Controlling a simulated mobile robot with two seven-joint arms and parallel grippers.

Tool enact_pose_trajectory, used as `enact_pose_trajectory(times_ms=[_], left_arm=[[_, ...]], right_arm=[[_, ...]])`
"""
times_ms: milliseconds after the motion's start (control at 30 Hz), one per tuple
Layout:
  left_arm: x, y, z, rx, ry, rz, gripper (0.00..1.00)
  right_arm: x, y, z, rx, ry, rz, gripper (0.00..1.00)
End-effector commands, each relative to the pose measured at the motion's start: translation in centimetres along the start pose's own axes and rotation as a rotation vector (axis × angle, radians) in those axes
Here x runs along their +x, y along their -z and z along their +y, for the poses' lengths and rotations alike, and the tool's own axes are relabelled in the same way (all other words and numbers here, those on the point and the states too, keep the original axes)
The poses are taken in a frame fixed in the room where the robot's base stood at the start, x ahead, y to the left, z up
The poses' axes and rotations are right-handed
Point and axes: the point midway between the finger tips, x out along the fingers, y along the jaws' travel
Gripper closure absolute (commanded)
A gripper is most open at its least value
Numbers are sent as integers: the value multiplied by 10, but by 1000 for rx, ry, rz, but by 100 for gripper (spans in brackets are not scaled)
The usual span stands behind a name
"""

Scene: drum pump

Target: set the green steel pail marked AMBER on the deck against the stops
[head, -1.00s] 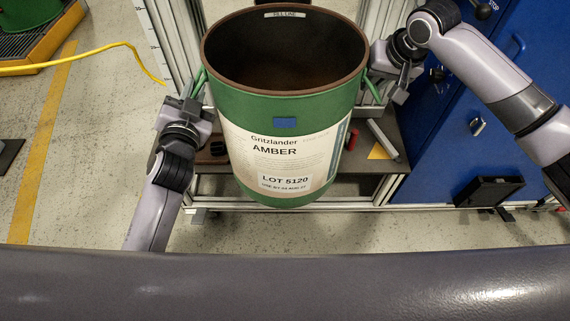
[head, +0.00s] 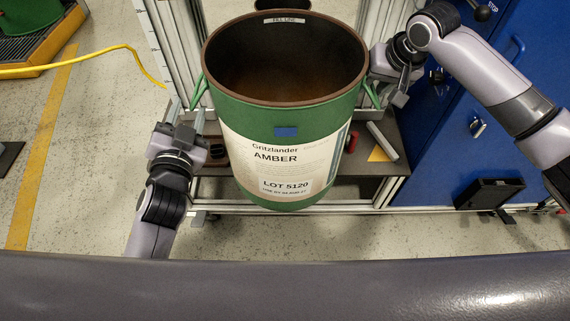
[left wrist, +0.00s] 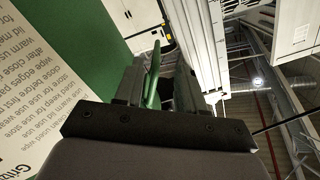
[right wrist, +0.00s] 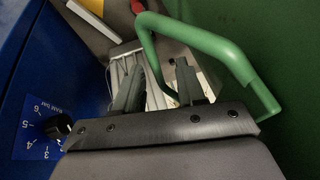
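The green steel pail (head: 284,118) marked AMBER stands upright and open-topped in the middle of the head view, over the front of the dark deck (head: 385,184). Its base hides the deck's middle, and I cannot make out the stops. My left gripper (head: 187,110) is open, on the near left side of the pail; in the left wrist view the left handle (left wrist: 152,76) shows beyond and between its spread fingers.
A red object (head: 352,143), a light bar (head: 382,141) and a yellow patch (head: 379,155) are on the deck right of the pail. A blue cabinet (head: 460,125) bounds the right. A yellow cable (head: 80,61) crosses the floor at left. Upright frame posts stand behind the pail.

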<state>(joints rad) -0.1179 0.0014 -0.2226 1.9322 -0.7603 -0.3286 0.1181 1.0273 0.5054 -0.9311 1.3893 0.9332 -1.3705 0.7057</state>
Motion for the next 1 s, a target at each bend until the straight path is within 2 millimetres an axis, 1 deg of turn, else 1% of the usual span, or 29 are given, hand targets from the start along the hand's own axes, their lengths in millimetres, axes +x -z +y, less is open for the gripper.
enact_pose_trajectory(times_ms=[33,133,267,367,467,600,800,900,1000], left_arm=[[-6,-1,0,-2,0,-2,61],[-14,0,0,-2,0,-2,61],[-19,0,0,-1,1,-2,61],[-20,0,-1,-1,1,-1,61],[-20,0,-1,-1,1,-1,61],[-20,0,0,0,1,-1,61],[-20,0,0,0,1,-1,61],[-20,0,0,0,1,-1,61],[-20,0,0,0,1,-1,61]], right_arm=[[0,0,0,0,1,0,61],[0,0,0,0,1,0,61],[-2,0,0,-1,1,0,61],[-10,1,-1,-1,2,1,61],[-26,1,0,-1,1,4,61],[-57,1,0,-2,2,5,61],[-96,1,0,-1,1,4,61],[-109,0,0,-1,0,2,61],[-117,0,0,0,1,1,61]])
